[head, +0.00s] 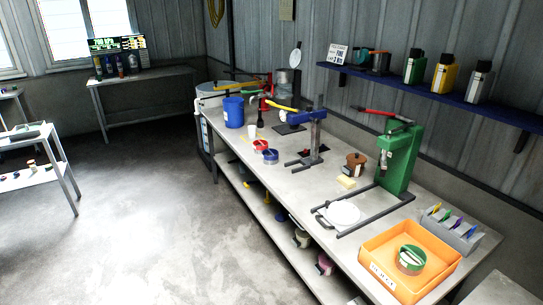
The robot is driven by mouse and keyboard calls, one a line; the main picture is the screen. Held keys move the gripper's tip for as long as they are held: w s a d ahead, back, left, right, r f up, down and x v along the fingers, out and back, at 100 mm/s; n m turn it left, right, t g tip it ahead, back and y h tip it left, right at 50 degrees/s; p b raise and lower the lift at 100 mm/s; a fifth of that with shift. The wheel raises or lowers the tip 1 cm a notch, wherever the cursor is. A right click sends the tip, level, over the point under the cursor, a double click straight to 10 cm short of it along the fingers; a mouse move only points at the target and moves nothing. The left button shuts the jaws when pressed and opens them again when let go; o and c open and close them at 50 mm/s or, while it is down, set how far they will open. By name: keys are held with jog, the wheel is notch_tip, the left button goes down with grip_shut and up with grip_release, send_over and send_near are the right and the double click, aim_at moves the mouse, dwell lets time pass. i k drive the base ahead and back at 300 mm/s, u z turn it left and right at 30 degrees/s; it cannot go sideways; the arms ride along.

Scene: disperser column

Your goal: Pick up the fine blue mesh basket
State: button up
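A small round blue container (270,157), which looks like the blue mesh basket, sits on the long workbench (330,182) near its middle. It is left of the blue-headed stand machine (308,135). A similar red round container (260,146) is just behind it, very close. The mesh is too small to make out. My gripper is not in view, and nothing is seen holding the blue container.
A blue bucket (233,113) stands farther back on the bench. A green press (398,160), a white plate (342,213) and an orange tray (375,268) with a green round container (411,260) are nearer. The floor (180,215) left of the bench is clear.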

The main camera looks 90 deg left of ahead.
aim_at(270, 157)
jog(key=u, duration=3.2)
jog(key=i, duration=1.35)
jog(key=z, duration=0.05)
